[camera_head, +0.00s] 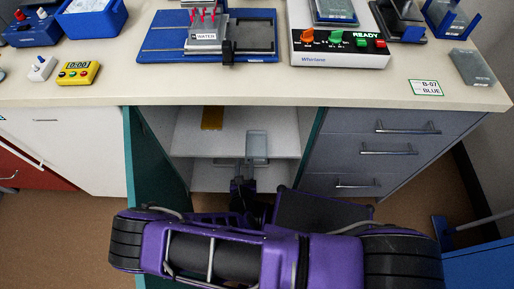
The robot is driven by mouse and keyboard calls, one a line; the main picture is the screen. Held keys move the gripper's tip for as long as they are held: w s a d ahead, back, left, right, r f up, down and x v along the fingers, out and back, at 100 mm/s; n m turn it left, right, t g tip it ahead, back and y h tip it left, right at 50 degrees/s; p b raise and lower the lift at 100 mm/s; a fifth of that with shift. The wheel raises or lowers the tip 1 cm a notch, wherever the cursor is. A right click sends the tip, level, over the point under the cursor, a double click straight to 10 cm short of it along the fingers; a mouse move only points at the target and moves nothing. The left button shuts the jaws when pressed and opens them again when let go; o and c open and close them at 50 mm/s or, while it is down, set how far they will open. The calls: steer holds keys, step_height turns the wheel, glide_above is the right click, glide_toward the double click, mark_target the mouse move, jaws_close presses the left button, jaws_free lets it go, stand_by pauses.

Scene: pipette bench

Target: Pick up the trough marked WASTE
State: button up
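A pale grey translucent trough-like piece (257,143) is inside the open cabinet under the bench, at the front edge of the middle shelf. I can read no WASTE marking on it. My gripper (251,164) reaches into the cabinet from below in the picture and its tip is right at the near end of this piece. The fingers are small and dark, so I cannot tell whether they are open or closed on it. On the bench top, a pale block with a label that seems to read WATER (206,37) stands on a blue platform.
A yellow-brown item (212,118) lies on the shelf (190,143) to the left. The open teal door (150,165) stands left of my arm; grey drawers (385,150) are to the right. The bench top (300,90) overhangs the cabinet and holds a READY-marked device (340,50).

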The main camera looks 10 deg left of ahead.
mark_target(256, 146)
steer(key=b+x, duration=0.1)
steer(key=x, duration=1)
steer(key=shift+b, duration=0.3)
jaws_close()
stand_by(0.9)
